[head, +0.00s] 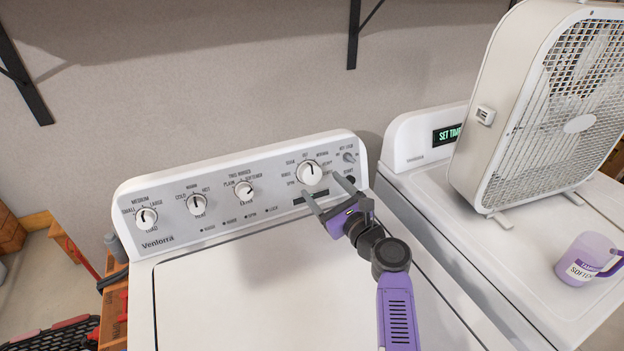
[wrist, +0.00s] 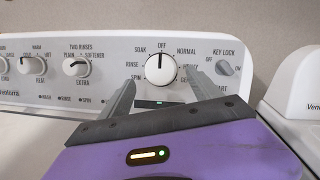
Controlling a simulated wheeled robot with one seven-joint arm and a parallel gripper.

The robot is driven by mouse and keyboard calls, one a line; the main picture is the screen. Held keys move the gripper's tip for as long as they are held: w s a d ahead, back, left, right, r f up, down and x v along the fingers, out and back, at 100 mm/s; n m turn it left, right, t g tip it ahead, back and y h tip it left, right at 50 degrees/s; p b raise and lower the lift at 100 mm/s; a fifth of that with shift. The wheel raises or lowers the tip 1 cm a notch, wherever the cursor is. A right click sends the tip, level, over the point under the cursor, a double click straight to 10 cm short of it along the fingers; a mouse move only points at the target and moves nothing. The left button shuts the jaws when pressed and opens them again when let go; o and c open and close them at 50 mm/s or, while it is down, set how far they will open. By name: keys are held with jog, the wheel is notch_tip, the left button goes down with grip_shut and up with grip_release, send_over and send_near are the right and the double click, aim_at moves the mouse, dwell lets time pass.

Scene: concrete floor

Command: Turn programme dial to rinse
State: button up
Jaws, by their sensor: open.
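The programme dial (head: 310,173) is a large white round knob at the right of the washer's grey control panel. In the wrist view the dial (wrist: 160,69) has its black pointer line straight up at OFF. RINSE (wrist: 133,65) is printed to its left, between SOAK above and SPIN below. My gripper (head: 322,185) is open and empty, its two fingers pointing at the panel just in front of and below the dial. In the wrist view the fingers (wrist: 162,84) stand on either side of the dial's lower part. Whether they touch it cannot be told.
Three smaller knobs, one of them the load knob (head: 146,217), lie along the panel to the left. A key lock knob (head: 348,157) sits close right of the dial. A dryer (head: 408,157) stands to the right, bearing a box fan (head: 480,150) and a purple-handled jug (head: 588,258).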

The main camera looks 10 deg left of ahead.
aim_at(314, 177)
jog(key=x, duration=0.1)
jog(key=b+x, duration=0.2)
jog(key=shift+w+a+f, duration=0.2)
jog(key=shift+w+f, duration=0.05)
jog(key=shift+w, duration=0.05)
jog(key=shift+b+x, duration=0.65)
jog(key=shift+x, duration=0.1)
jog(key=shift+r, duration=0.2)
jog(key=c, duration=1.4)
jog(key=shift+n, duration=0.3)
